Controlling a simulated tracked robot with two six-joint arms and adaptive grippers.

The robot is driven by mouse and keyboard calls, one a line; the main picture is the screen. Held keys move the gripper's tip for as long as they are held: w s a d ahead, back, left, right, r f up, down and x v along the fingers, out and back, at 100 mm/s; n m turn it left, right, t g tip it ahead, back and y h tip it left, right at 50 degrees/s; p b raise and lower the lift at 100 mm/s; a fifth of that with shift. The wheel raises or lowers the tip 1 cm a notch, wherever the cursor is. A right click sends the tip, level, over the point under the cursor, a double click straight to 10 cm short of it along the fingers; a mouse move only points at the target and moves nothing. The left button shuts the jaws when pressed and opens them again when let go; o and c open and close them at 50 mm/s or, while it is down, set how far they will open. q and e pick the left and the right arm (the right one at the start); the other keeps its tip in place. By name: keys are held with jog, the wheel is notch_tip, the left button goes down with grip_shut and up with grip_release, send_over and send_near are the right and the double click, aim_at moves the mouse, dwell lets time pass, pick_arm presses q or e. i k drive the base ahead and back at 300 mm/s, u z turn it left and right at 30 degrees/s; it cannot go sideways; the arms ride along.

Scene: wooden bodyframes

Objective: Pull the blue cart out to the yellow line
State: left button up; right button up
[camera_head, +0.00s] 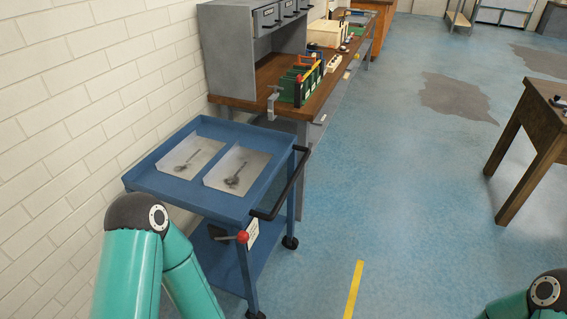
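The blue cart (174,185) stands against the white brick wall at the left, beside the end of the workbench. Its top holds two white trays, each with a small dark tool in it. A black handle (290,186) runs along its right side, and a red-knobbed lever (242,237) sits near its front corner. The yellow line (353,290) is on the floor to the right of the cart, apart from it. My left arm shows in front of the cart, and part of my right arm shows at the lower right corner. Neither gripper is in view.
A wooden workbench (327,85) with a grey cabinet (232,55) and green bins (296,84) extends behind the cart. A wooden table (540,120) stands at the right. The blue floor between them is clear, with grey patches (457,97) farther back.

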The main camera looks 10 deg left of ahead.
aim_at(233, 267)
jog(key=u, duration=0.25)
jog(key=i, duration=0.65)
jog(key=u, duration=0.5)
jog(key=k, duration=0.95)
jog(key=u, duration=0.2)
jog(key=i, duration=0.95)
jog(key=z, duration=0.1)
